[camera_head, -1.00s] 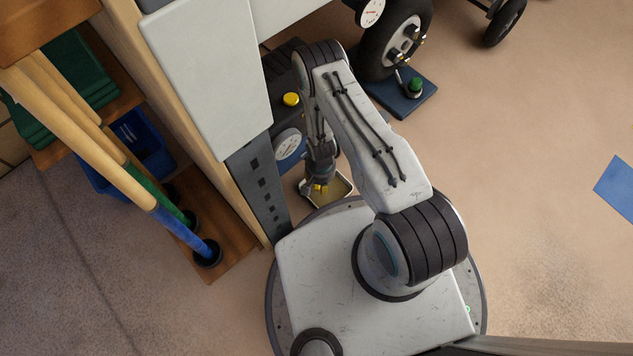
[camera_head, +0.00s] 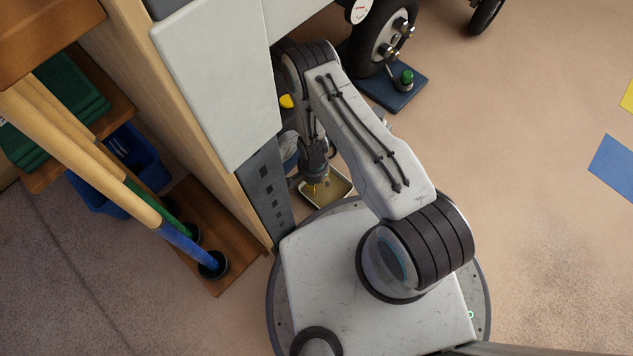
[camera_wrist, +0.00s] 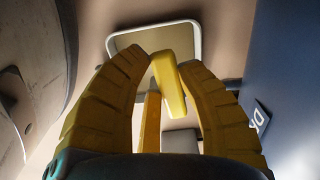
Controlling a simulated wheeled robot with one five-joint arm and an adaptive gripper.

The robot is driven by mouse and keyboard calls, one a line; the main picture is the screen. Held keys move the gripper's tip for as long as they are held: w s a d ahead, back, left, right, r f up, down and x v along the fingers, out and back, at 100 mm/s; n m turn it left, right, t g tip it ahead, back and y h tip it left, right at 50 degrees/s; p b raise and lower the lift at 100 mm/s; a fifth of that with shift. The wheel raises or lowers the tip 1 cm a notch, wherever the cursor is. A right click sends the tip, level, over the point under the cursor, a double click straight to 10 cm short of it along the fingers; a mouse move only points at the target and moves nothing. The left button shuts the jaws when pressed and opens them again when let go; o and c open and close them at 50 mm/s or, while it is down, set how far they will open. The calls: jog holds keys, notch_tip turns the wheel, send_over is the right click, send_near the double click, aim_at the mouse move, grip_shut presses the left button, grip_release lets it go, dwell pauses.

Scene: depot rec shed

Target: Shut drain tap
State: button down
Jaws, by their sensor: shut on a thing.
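The drain tap's yellow lever (camera_wrist: 168,85) shows between the fingers of my gripper (camera_wrist: 161,64) in the wrist view. The yellow ribbed fingers are closed around it, with the right finger against it. A pale block (camera_wrist: 181,141), perhaps part of the tap, shows lower down between the fingers. In the head view my gripper (camera_head: 311,187) is low beside the cabinet, at the left edge of a shallow drip tray (camera_head: 340,190). My arm hides the tap there. The tray (camera_wrist: 188,28) also shows beyond the fingertips in the wrist view.
A white cabinet panel (camera_head: 212,85) stands close left of my arm. A dark blue wall (camera_wrist: 285,85) is close on the right in the wrist view. A wheel (camera_head: 382,35) and a blue pad with a green knob (camera_head: 393,93) are behind.

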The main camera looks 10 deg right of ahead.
jog(key=shift+w+a+m, duration=0.2)
jog(key=shift+w+m, duration=0.15)
jog(key=shift+m, duration=0.15)
jog(key=c, duration=0.8)
grip_release()
jog(key=shift+s+r, duration=0.1)
jog(key=shift+r, duration=3.65)
